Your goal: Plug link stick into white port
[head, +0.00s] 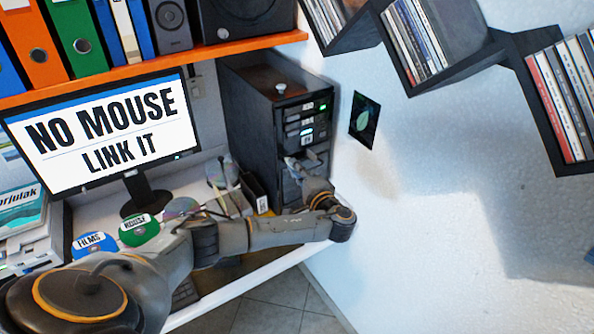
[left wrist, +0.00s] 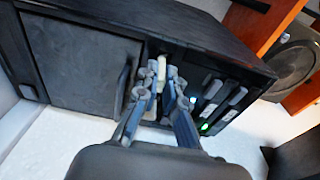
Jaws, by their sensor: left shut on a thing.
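The black computer tower (head: 262,128) stands on the white desk against the wall, and its front shows lit green parts. My left gripper (head: 297,164) is at the lower part of the tower's front. In the left wrist view, the gripper (left wrist: 158,82) is shut on a small pale stick (left wrist: 161,67), close to the tower's front (left wrist: 85,65). The fingers hide most of the stick, and I cannot tell whether its tip is touching or inside a port. The white port cannot be made out behind the fingers. My right gripper is not in view.
A monitor (head: 100,125) reads "NO MOUSE LINK IT". Labelled blue and green discs (head: 140,231) lie on the desk. An orange shelf (head: 230,48) with binders is above. Disc shelves (head: 495,55) hang on the right wall. The wall right of the tower is mostly free.

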